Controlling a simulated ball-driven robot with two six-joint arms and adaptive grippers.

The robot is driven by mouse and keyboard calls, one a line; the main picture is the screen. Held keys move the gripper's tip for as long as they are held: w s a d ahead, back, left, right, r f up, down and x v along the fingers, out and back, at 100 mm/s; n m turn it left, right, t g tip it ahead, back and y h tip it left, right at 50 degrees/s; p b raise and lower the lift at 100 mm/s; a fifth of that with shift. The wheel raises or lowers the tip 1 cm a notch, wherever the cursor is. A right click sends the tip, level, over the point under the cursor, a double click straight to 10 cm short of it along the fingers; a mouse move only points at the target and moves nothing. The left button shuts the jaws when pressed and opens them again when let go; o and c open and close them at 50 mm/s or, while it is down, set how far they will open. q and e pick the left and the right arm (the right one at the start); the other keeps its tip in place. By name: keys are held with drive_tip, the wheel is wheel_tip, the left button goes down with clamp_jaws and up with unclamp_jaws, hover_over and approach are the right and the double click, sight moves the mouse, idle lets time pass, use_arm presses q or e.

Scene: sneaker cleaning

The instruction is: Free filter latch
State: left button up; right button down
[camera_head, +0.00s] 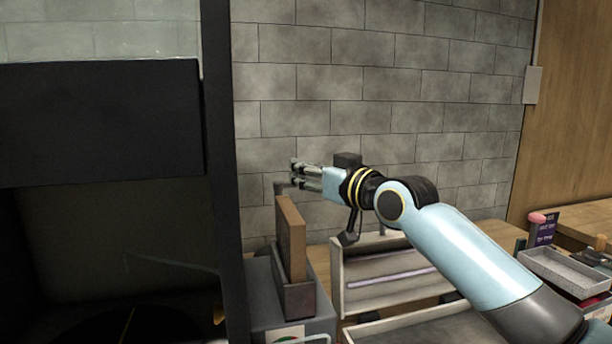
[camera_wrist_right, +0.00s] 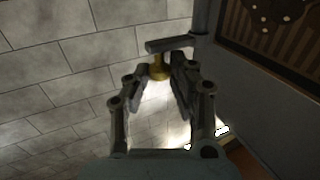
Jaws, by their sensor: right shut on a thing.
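My right gripper (camera_head: 300,176) reaches in from the right, beside the top of a brown upright filter panel (camera_head: 291,240) that stands in a dark holder (camera_head: 295,297). In the right wrist view my gripper (camera_wrist_right: 160,80) has its two fingers closed in around a small brass-coloured latch piece (camera_wrist_right: 160,66). A dark bar of the latch (camera_wrist_right: 168,45) crosses just beyond the fingertips and joins a grey post. The exact finger contact is partly hidden. My left gripper is not in view.
A dark cabinet with a vertical post (camera_head: 222,200) stands close on the left. A grey block wall (camera_head: 400,90) is behind. A light open tray (camera_head: 385,275) lies below my right arm. A grey tray (camera_head: 565,272) and small items are at the far right.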

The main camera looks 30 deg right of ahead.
drive_tip(key=c, duration=1.2)
unclamp_jaws()
drive_tip(key=shift+d, duration=0.1)
drive_tip(key=shift+o, duration=0.2)
drive_tip(key=shift+s, duration=0.15)
drive_tip(key=s+d, duration=0.1)
drive_tip(key=s, duration=1)
drive_tip(key=shift+s+d, duration=0.35)
drive_tip(key=shift+d, duration=0.05)
drive_tip(key=shift+f, duration=0.1)
